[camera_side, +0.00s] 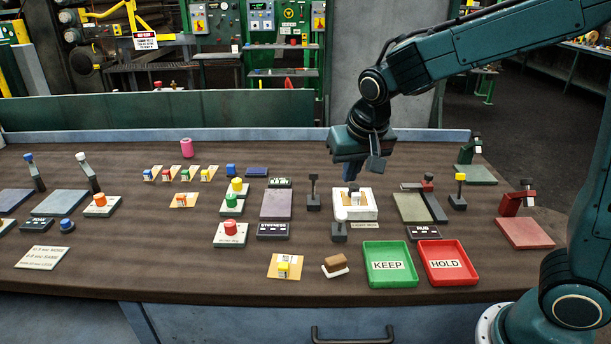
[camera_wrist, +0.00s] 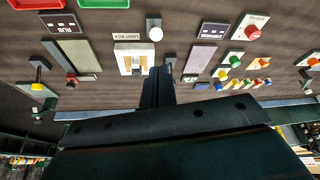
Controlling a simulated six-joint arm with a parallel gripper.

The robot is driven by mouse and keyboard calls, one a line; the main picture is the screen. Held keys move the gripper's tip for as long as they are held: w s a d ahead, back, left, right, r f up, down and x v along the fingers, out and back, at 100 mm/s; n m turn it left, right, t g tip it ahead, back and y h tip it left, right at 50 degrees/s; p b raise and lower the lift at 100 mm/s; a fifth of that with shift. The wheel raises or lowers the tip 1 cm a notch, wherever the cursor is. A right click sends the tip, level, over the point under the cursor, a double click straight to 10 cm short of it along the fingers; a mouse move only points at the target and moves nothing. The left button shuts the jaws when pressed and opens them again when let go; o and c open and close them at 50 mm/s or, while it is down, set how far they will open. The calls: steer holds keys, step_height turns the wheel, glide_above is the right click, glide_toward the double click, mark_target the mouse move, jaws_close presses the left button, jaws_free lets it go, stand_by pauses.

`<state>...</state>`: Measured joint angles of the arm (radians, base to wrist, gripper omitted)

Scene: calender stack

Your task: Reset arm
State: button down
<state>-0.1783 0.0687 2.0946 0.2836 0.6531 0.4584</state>
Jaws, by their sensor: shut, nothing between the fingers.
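My gripper (camera_side: 352,172) hangs from the teal arm above the back of the bench, pointing down. Its fingers are together with nothing between them. It is above and behind the white light box (camera_side: 365,206), apart from it. In the wrist view my gripper (camera_wrist: 158,85) shows as a dark shape at the centre, and the light box (camera_wrist: 124,60) lies just to its left, with small pieces on it.
A green KEEP tray (camera_side: 390,281) and a red HOLD tray (camera_side: 448,281) lie at the front. Several coloured buttons, such as the red button (camera_side: 230,226), stand to the left. A low green wall (camera_side: 160,109) runs behind the bench.

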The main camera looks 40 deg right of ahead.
steer(key=s+r+n+y, duration=0.1)
steer(key=s+r+n, duration=0.1)
steer(key=s, duration=0.8)
steer(key=s+r+n+t+y, duration=0.1)
steer(key=s+r+n, duration=0.2)
steer(key=s, duration=0.8)
steer(key=shift+s+d+r+n+t, duration=0.2)
steer(key=shift+d+r+n+t, duration=0.1)
steer(key=shift+d, duration=0.1)
